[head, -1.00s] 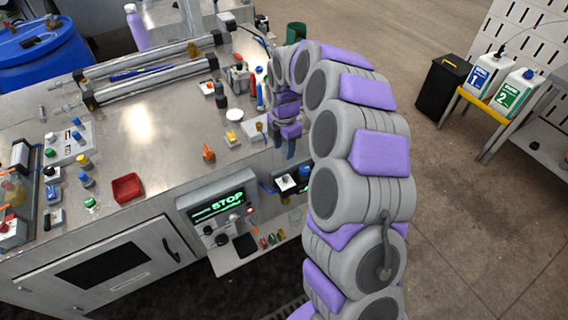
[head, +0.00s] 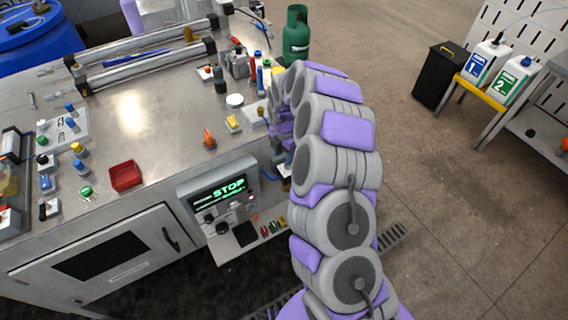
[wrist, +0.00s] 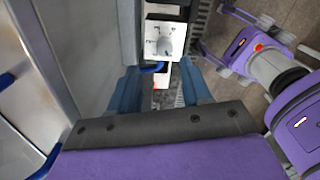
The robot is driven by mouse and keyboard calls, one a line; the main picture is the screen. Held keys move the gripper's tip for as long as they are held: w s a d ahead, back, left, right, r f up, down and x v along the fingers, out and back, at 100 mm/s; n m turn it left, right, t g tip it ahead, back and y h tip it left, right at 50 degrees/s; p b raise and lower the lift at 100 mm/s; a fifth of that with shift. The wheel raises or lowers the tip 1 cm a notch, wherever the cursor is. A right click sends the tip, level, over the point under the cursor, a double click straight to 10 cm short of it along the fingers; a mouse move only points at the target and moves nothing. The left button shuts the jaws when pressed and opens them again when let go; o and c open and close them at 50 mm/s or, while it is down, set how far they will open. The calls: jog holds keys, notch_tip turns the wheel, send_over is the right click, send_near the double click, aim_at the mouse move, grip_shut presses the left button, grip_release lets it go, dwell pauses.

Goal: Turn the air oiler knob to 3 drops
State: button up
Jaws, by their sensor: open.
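In the wrist view, a white box with a round grey dial knob (wrist: 164,46) and marks around it sits ahead of my gripper (wrist: 159,78). It looks like the air oiler, but the marks are too small to read. In the head view, my gripper (head: 284,150) hangs at the right end of the metal bench, largely hidden by my arm. The knob is hidden there.
A metal bench (head: 150,150) holds a red tray (head: 125,176), cylinders and small valves. A blue hose (wrist: 153,68) runs below the dial. A green gas bottle (head: 296,35) stands behind my arm.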

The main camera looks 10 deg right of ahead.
jog(key=f, duration=0.1)
jog(key=d+f, duration=0.1)
jog(key=f, duration=0.1)
jog(key=d+f, duration=0.1)
jog(key=shift+d+f+b, duration=0.15)
jog(key=shift+f+b, duration=0.2)
jog(key=shift+a, duration=0.9)
jog(key=shift+c, duration=0.6)
jog(key=shift+d, duration=0.65)
jog(key=c, duration=0.6)
jog(key=shift+a, duration=0.15)
grip_shut()
